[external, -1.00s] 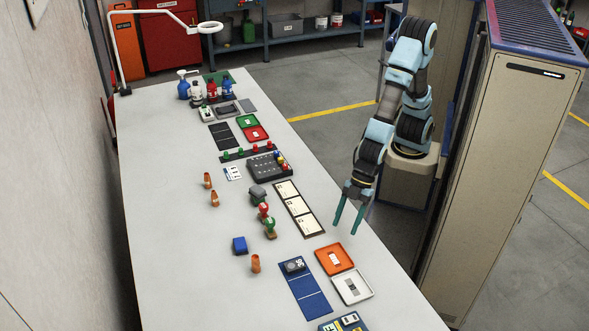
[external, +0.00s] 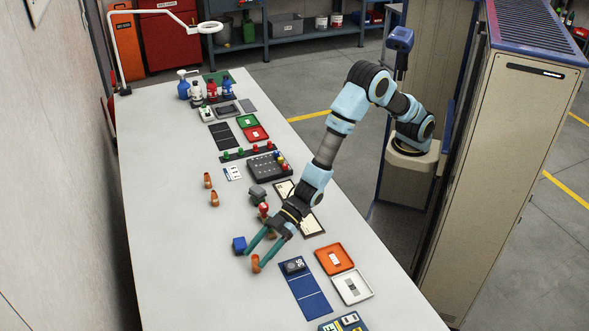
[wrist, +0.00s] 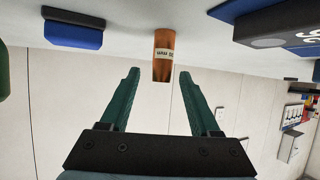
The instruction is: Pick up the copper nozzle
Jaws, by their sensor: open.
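A copper nozzle (external: 255,264) stands on the white table, left of the blue mat. In the wrist view this nozzle (wrist: 164,53) has a pale label, too small to read, and appears upside down. My gripper (external: 255,259) is open and reaches low over the table, its green fingers close to the nozzle. In the wrist view the nozzle lies beyond the gap between my fingertips (wrist: 159,72); I see no contact. Two more copper-coloured pieces, one (external: 207,181) and another (external: 214,199), stand farther back on the table.
A blue block (external: 239,244) sits beside the nozzle; it also shows in the wrist view (wrist: 73,33). The blue mat (external: 309,300) holds a dark device (external: 294,265). Orange (external: 335,258) and white (external: 351,288) trays lie to its right. The table's left front is clear.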

